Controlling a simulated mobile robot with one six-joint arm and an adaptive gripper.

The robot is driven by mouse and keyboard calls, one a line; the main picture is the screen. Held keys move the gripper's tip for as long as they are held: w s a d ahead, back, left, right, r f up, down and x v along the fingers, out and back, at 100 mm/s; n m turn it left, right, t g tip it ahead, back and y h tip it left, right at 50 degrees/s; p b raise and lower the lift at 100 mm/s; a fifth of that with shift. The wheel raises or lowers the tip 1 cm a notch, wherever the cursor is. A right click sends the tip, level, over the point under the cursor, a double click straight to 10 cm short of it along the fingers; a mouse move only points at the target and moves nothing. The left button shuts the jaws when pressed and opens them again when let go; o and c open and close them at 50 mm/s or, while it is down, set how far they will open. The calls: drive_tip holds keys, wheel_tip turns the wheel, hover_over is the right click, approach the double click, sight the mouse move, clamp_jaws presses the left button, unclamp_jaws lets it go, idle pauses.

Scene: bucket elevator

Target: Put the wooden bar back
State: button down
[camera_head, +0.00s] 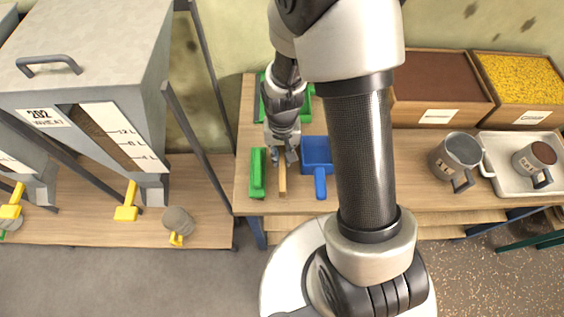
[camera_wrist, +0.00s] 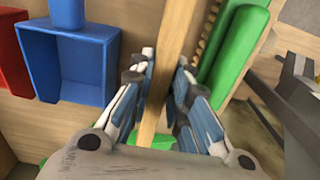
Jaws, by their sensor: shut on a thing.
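The wooden bar (camera_head: 282,185) is a narrow, light brown piece at the front of the wooden table, between a green brush and a blue scoop. My gripper (camera_head: 284,158) is above its far part, pointing down. In the wrist view the bar (camera_wrist: 172,45) runs lengthwise between the fingers of my gripper (camera_wrist: 166,72), which are shut on it. I cannot tell whether the bar touches the tabletop.
The green brush (camera_head: 257,174) lies close left of the bar, and the blue scoop (camera_head: 317,155) close right. Green pieces (camera_head: 262,100) stand behind my gripper. Crates of brown (camera_head: 440,85) and yellow grain (camera_head: 519,82), a metal mug (camera_head: 455,157) and a white tray (camera_head: 498,176) are at right.

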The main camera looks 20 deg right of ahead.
drive_tip(key=shift+f+b, duration=0.65)
drive_tip(key=shift+f, duration=1.35)
drive_tip(key=shift+f, duration=0.2)
drive_tip(key=c, duration=1.5)
unclamp_jaws()
drive_tip(key=shift+r, duration=0.1)
wheel_tip(320, 180, up, 12)
drive_tip(key=p, duration=0.4)
drive_tip(key=shift+r, duration=0.15)
wheel_tip(320, 180, up, 7)
drive_tip(key=t, duration=0.1)
wheel_tip(320, 180, up, 13)
drive_tip(key=n+t, duration=0.2)
hover_over(282, 162)
drive_tip(key=s, duration=0.6)
drive_tip(key=shift+n+t, duration=0.8)
drive_tip(key=s+r, duration=0.1)
drive_tip(key=s, duration=0.1)
drive_tip(key=s+r, duration=0.1)
drive_tip(key=s, duration=0.1)
drive_tip(key=s+d+r, duration=0.1)
drive_tip(key=s+r, duration=0.1)
drive_tip(key=shift+s, duration=0.35)
